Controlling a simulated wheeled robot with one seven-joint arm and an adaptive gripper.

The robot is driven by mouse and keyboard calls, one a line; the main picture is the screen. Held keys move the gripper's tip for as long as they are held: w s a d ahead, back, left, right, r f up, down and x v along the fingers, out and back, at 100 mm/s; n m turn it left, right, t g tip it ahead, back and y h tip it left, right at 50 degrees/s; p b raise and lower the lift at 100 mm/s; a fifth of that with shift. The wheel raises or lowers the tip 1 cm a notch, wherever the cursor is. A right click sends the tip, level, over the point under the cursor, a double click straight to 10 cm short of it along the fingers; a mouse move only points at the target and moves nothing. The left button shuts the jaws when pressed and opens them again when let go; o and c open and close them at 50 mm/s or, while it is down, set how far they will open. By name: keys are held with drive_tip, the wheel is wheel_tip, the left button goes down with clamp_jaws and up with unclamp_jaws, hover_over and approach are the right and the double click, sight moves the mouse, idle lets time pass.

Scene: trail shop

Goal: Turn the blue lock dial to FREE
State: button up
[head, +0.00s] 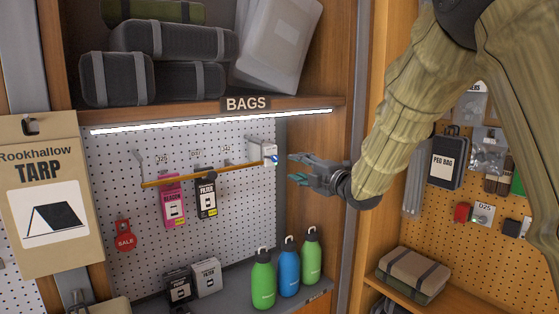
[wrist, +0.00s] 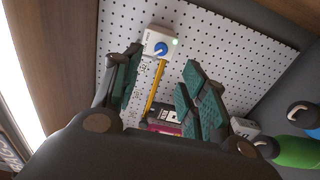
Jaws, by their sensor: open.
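The blue lock dial (wrist: 161,48) sits on the face of a white lock box (wrist: 151,37) on the pegboard, with a small green spot beside it. In the head view the box (head: 261,149) stands at the right end of a yellow bar, and the blue dial (head: 274,160) shows only edge-on. The lettering near the dial is too small to read. My gripper (head: 296,168) is open and empty just right of the box, apart from it. In the wrist view the green-padded fingers (wrist: 160,80) are spread, with the dial beyond them near the left finger.
The yellow bar (head: 200,175) runs across hooks holding a pink package (head: 173,200) and a black filter package (head: 206,196). Green and blue bottles (head: 288,267) stand on the shelf below. A wooden upright (head: 335,130) is close behind my gripper.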

sight(276, 159)
drive_tip(key=p+x, duration=0.4)
drive_tip(key=x, duration=0.6)
drive_tip(key=shift+w+f+p, duration=0.1)
drive_tip(key=shift+p, duration=0.25)
clamp_jaws()
